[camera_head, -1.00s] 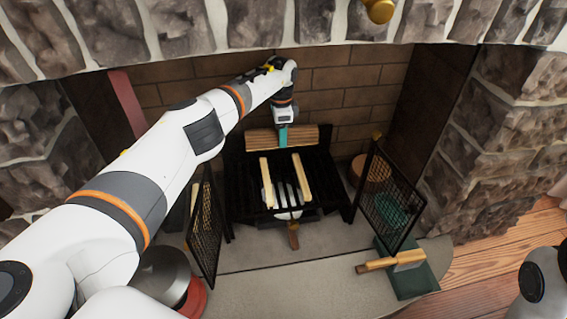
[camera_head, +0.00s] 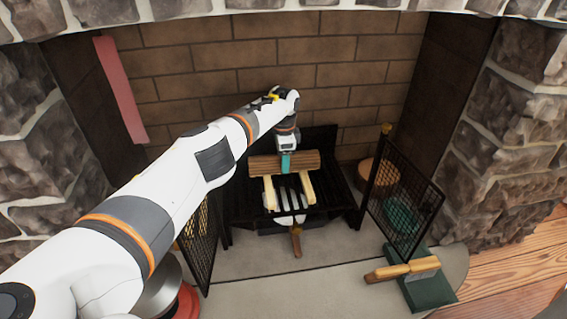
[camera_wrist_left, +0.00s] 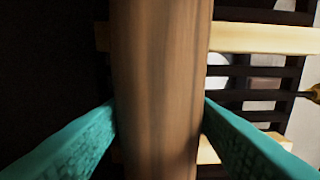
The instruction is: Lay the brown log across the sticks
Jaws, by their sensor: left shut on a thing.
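The brown log (camera_head: 306,160) lies sideways above the black grate (camera_head: 247,203), over the far ends of the two pale sticks, left (camera_head: 270,193) and right (camera_head: 306,188). My left gripper (camera_head: 286,163) is shut on the log near its middle, from above. In the left wrist view, the log (camera_wrist_left: 160,80) runs up the picture between the teal fingers (camera_wrist_left: 160,120). It crosses in front of one stick (camera_wrist_left: 262,38) and the other stick (camera_wrist_left: 208,152), which is partly hidden. I cannot tell whether the log touches the sticks. My right gripper is out of view.
Mesh screens stand at the left (camera_head: 199,245) and right (camera_head: 402,212) of the grate. A brick wall (camera_head: 230,60) is behind it. The front hearth (camera_head: 320,285) has free room.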

